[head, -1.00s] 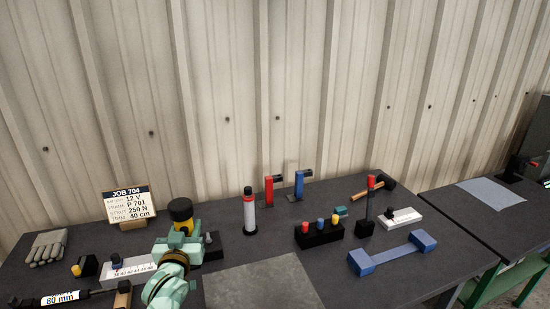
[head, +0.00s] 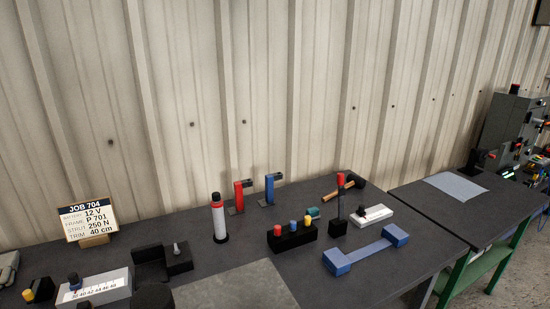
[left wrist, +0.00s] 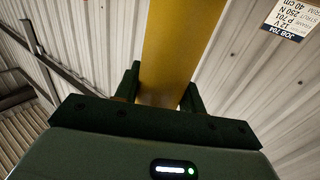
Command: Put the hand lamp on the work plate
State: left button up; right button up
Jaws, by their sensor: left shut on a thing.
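My left gripper (left wrist: 160,88) is shut on a yellow body, which I take to be the hand lamp (left wrist: 172,45). It runs up between the fingers in the left wrist view, and its far end is cut off. In the head view my left gripper is not seen. A dark round shape (head: 152,298) at the bottom edge may be the lamp's black end; I cannot tell. The work plate, a flat grey sheet (head: 238,288), lies at the bottom middle of the head view with its near part cut off. My right gripper is out of view.
A black block (head: 150,268) and a white scale block (head: 95,288) stand left of the plate. A grey cylinder with a red band (head: 219,220) stands behind it. Right of it are a black block with coloured knobs (head: 292,237) and a blue bar (head: 365,252). The plate's visible part is bare.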

pick_arm(q)
jog(key=shift+s+f, duration=0.15)
jog(key=shift+f, duration=0.05)
jog(key=w+a+r+n+y+p, duration=0.1)
jog(key=w+a+r, duration=0.25)
jog(key=w, duration=0.25)
jog(key=w+a+r+y+p, duration=0.1)
jog(key=w+a+r+p, duration=0.1)
jog(key=w+r, duration=0.3)
jog(key=w+a+f+n+y+p, duration=0.1)
jog(key=w+a+f+n+y, duration=0.15)
jog(key=w+a, duration=0.6)
notch_tip(320, 180, down, 7)
jog(key=w, duration=0.2)
jog(key=shift+g, duration=0.3)
jog(key=shift+r+m, duration=0.1)
jog(key=shift+m, duration=0.15)
